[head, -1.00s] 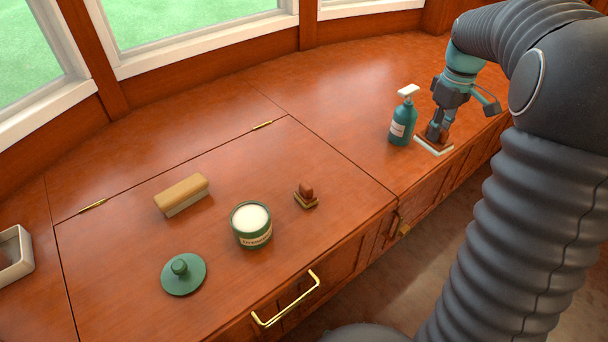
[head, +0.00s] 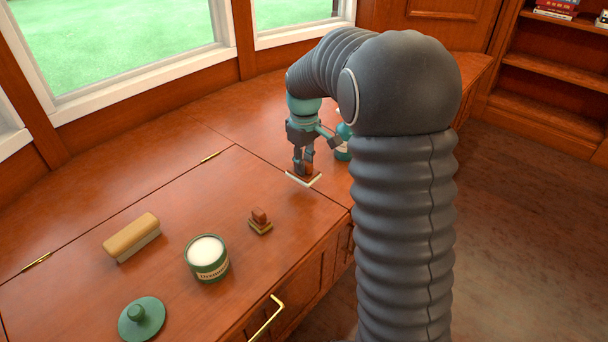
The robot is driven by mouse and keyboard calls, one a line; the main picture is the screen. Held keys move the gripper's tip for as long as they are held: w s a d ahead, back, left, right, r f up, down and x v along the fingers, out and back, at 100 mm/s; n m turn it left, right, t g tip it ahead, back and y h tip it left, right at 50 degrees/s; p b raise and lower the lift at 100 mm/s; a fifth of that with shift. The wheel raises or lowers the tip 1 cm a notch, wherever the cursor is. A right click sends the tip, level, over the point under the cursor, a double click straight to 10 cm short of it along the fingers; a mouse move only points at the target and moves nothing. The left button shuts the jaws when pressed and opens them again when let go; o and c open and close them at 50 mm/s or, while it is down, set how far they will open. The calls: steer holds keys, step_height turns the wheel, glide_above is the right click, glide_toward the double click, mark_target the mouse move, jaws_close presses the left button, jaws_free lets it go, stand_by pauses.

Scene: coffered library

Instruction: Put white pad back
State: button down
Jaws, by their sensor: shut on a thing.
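The white pad (head: 303,181) has a flat pale base with a brown grip on top. My gripper (head: 304,171) points down and is shut on the brown grip, which its fingers partly hide. The pad is over the wooden counter near the lid seam, left of the teal pump bottle (head: 343,150). I cannot tell whether it touches the wood. A similar small brown block (head: 260,221) with a darker, gold-edged base stands on the counter to the left and nearer.
An open green tin (head: 207,259) with white contents, its green lid (head: 142,319) and a tan-backed brush (head: 132,237) stand on the left of the counter (head: 195,190). My arm partly hides the bottle. Bare wood lies between pad and brown block.

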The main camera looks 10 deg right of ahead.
steer(key=shift+a+f, duration=0.2)
steer(key=shift+f, duration=1.9)
steer(key=shift+f, duration=0.2)
steer(key=c, duration=1)
jaws_free()
steer(key=shift+r, duration=0.1)
